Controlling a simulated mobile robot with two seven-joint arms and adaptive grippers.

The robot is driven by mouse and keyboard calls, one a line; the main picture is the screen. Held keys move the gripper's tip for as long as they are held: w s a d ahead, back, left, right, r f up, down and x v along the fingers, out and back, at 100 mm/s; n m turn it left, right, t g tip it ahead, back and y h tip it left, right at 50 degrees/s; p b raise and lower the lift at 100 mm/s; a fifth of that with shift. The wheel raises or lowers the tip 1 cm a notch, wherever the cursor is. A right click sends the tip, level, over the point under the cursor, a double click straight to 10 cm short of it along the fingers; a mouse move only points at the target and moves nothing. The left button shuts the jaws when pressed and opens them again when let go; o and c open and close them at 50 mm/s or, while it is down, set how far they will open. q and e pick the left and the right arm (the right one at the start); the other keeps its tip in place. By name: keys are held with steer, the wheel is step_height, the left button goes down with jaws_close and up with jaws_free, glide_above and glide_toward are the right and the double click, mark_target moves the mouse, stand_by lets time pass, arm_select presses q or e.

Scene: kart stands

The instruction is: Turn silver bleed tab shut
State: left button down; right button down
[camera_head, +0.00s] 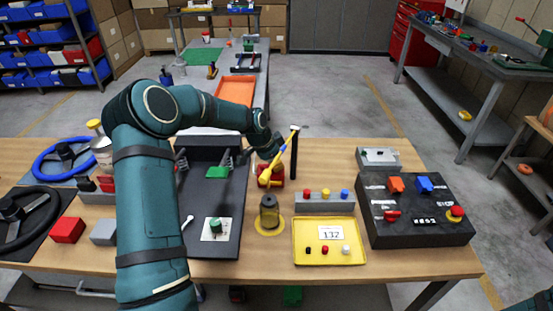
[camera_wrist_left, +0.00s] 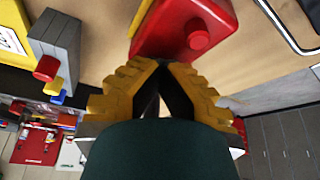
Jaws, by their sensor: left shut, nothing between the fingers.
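My left gripper (camera_head: 271,163) is shut and empty at a small red block (camera_head: 277,181) near the middle of the bench. In the left wrist view the yellow, stepped fingers (camera_wrist_left: 160,78) meet just below the red block (camera_wrist_left: 170,22), which has a round red knob. The fingers are very close to it; I cannot tell whether they touch. I cannot make out the silver bleed tab for certain; the gripper may hide it. A thin yellow bar and a dark upright post (camera_head: 295,150) stand just right of the gripper. My right gripper is not in view.
A grey block with red, yellow and blue knobs (camera_head: 324,206) stands right of the gripper, behind a yellow tray (camera_head: 300,257). A black control box (camera_head: 410,232) is farther right. A dark cylinder (camera_head: 269,212) stands in front. Bare wood shows at right (camera_head: 334,160).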

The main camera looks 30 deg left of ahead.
arm_select(q)
steer(key=shift+w+m+g+h+p, duration=0.1)
steer(key=shift+m+g+h+p, duration=0.5)
steer(key=shift+m, duration=1.6)
steer(key=shift+f, duration=0.1)
steer(key=c, duration=0.9)
jaws_free()
steer(key=shift+c, duration=0.2)
steer(key=v, duration=1.2)
steer(key=shift+w, duration=0.15)
steer(key=shift+d, duration=0.1)
